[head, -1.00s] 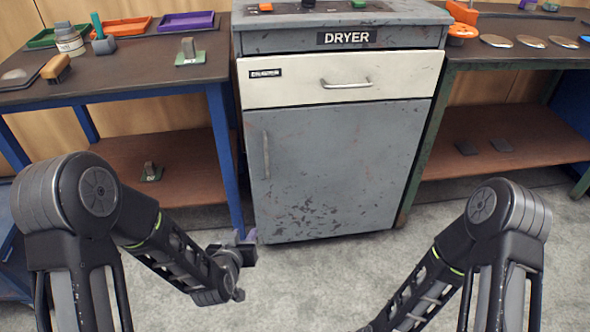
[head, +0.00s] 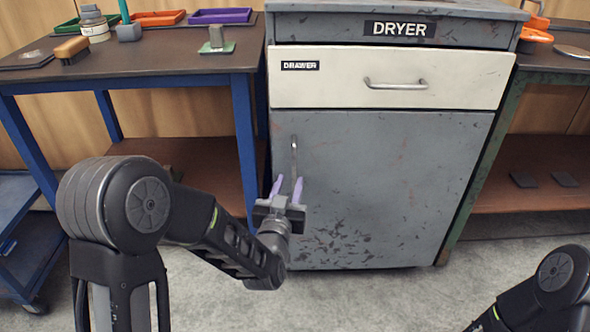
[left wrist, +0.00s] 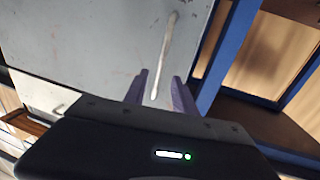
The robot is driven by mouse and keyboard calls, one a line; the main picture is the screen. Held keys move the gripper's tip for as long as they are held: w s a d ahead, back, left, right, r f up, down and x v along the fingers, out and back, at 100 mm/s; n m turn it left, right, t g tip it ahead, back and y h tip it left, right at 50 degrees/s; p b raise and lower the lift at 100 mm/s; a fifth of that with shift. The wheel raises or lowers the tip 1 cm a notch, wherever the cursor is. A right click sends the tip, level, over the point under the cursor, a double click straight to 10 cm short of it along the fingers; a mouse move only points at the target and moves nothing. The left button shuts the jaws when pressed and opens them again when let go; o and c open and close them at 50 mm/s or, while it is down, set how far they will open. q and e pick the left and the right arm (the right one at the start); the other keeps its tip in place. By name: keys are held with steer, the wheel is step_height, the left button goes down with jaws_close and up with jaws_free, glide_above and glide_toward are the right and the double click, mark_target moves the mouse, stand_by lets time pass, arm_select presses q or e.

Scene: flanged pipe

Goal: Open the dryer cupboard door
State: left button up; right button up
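The dryer cupboard door (head: 390,180) is a grey, scuffed panel below a white drawer, and it is shut. Its vertical bar handle (head: 294,152) is near the door's left edge. My left gripper (head: 287,184) is at the lower part of the handle, with its purple fingers apart and pointing up. In the left wrist view the handle (left wrist: 165,55) runs down towards the space between the open fingers (left wrist: 158,90). I cannot tell whether its lower end is between the fingertips. My right gripper is out of the picture; only part of that arm shows at the lower right.
The white drawer (head: 345,90) with its own handle is closed above the door. A workbench with blue legs (head: 245,135) stands close on the left, holding trays and a brush. Another bench (head: 540,165) stands on the right. The floor in front is clear.

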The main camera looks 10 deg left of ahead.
mark_target(294, 170)
arm_select(q)
steer(key=w, duration=0.3)
steer(key=w+b, duration=0.1)
steer(key=w, duration=0.2)
steer(key=shift+w+a, duration=0.2)
steer(key=shift+w, duration=0.2)
steer(key=shift+c, duration=0.3)
jaws_close()
stand_by(0.7)
